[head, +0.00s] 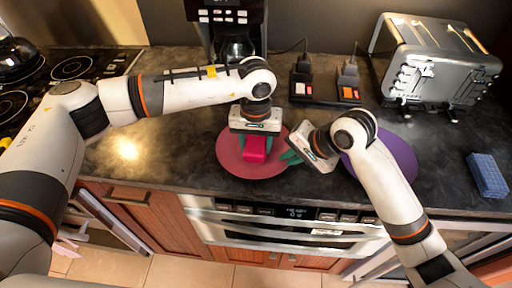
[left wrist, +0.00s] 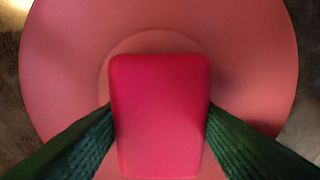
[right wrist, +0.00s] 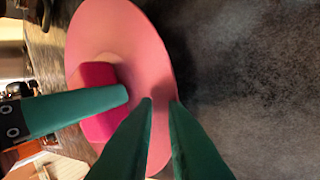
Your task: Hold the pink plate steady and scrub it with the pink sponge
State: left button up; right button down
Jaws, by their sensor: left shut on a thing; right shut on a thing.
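The pink plate (head: 232,163) lies on the dark counter near its front edge, and fills much of the left wrist view (left wrist: 65,60). The pink sponge (head: 255,152) is over the plate's middle. My left gripper (left wrist: 160,112) is shut on the sponge, with one green finger on each side of it. Whether the sponge touches the plate is hidden beneath it. My right gripper (right wrist: 160,102) is shut on the plate's right rim, which runs between its fingertips. The right wrist view also shows the sponge (right wrist: 100,127) beside a left finger.
A purple plate (head: 400,158) lies right of my right gripper, partly behind my arm. A blue sponge (head: 487,175) is at the far right. A toaster (head: 440,65) and coffee maker (head: 225,25) stand behind. The stove (head: 72,68) is at left.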

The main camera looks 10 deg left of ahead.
pick_arm(q)
jog(key=shift+w+a+f, duration=0.1)
jog(key=shift+w+f, duration=0.1)
jog(key=shift+w, duration=0.6)
pick_arm(e)
jog(key=shift+s+f, duration=0.1)
jog(key=shift+s, duration=0.05)
pick_arm(q)
jog(key=shift+s, duration=0.9)
jog(key=shift+w+r, duration=0.15)
jog(key=shift+w, duration=0.75)
jog(key=shift+s, duration=0.9)
jog(key=shift+r, duration=3.05)
jog(key=a, duration=0.9)
